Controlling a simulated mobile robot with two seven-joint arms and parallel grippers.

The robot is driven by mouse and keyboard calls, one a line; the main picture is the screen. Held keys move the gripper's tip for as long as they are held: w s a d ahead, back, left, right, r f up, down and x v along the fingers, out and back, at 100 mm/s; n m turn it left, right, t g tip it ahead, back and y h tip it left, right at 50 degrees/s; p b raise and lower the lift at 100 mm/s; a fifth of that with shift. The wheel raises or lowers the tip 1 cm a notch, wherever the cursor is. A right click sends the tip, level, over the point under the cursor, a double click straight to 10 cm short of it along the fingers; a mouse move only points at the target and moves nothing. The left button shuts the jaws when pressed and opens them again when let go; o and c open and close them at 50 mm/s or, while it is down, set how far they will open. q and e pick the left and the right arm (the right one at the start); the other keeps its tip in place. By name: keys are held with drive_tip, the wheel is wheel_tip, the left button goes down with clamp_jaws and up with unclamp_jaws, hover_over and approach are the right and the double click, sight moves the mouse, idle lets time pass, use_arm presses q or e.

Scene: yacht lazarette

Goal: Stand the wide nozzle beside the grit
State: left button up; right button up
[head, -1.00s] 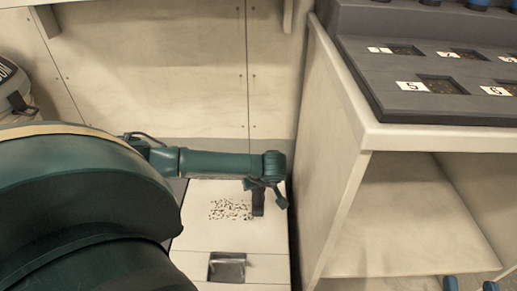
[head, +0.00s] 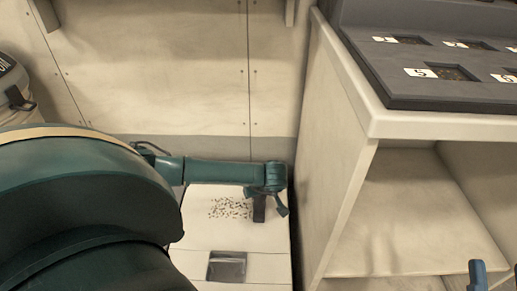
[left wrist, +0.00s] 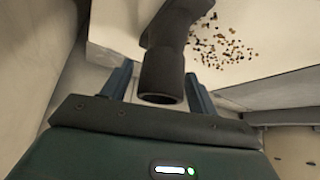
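The dark wide nozzle (head: 259,209) stands on the white floor panel (head: 215,240), at the right edge of the scattered grit (head: 229,208). In the left wrist view the nozzle (left wrist: 163,75) points its round open end toward me, with the grit (left wrist: 218,45) beside it. My left gripper (head: 267,200) is around the nozzle's upper part. Its fingers are spread, with a visible gap between the nozzle and at least one finger. My right gripper (head: 497,277) shows only as two blue fingertips, apart and empty, at the lower right. The nozzle's lower end is partly hidden.
A square dark recess (head: 227,267) lies in front of the grit. A pale cabinet (head: 335,170) with an open shelf stands close on the right, topped by a grey numbered tray (head: 400,75). A pale wall (head: 180,75) is behind. A container (head: 12,85) stands at left.

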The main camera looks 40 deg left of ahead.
use_arm(q)
drive_tip(key=shift+r, duration=0.1)
use_arm(e)
drive_tip(key=shift+r, duration=0.1)
use_arm(q)
drive_tip(key=shift+d+r+p, duration=0.1)
drive_tip(key=shift+r+p, duration=0.25)
drive_tip(key=p+v, duration=0.2)
drive_tip(key=v, duration=0.3)
drive_tip(key=shift+r+p, duration=0.15)
drive_tip(key=shift+p, duration=0.15)
drive_tip(key=p+v, duration=0.2)
drive_tip(key=v, duration=0.4)
drive_tip(key=shift+s+d, duration=0.15)
drive_tip(key=shift+s, duration=0.05)
use_arm(e)
drive_tip(key=f+h, duration=0.1)
drive_tip(key=s+f+m+g+h, duration=0.1)
drive_tip(key=shift+d+f+g, duration=0.15)
drive_tip(key=shift+f+g, duration=0.15)
drive_tip(key=shift+f, duration=0.05)
drive_tip(key=shift+r, duration=0.1)
